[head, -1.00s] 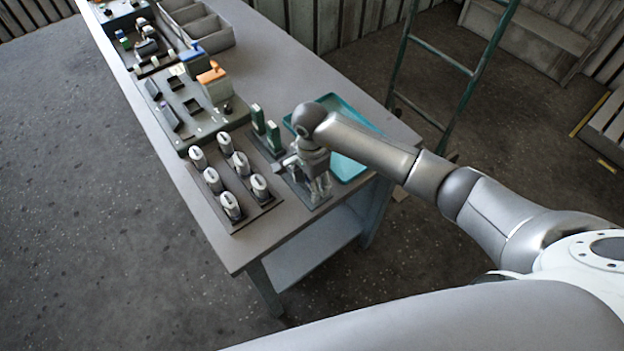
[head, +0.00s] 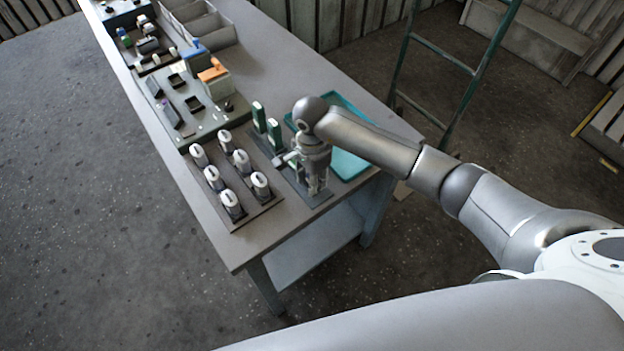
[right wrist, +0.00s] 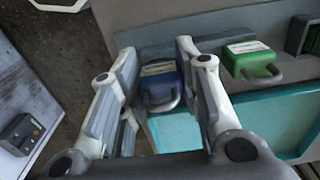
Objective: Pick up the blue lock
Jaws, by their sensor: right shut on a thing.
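The blue lock (right wrist: 160,84) has a pale label on top and a grey shackle. In the right wrist view it sits between the two fingers of my right gripper (right wrist: 157,62), which is shut on it. In the head view my right gripper (head: 317,188) points down at the small rack (head: 322,200) near the table's front right corner. The gripper hides the blue lock there. A green lock (right wrist: 254,62) stands beside the blue one, apart from the fingers. My left gripper is not in view.
Two green locks (head: 259,117) stand in a row behind the gripper. A teal tray (head: 352,166) lies just to the right. A dark board with several white-topped parts (head: 240,163) is to the left. Orange (head: 212,72) and blue handled parts are farther back.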

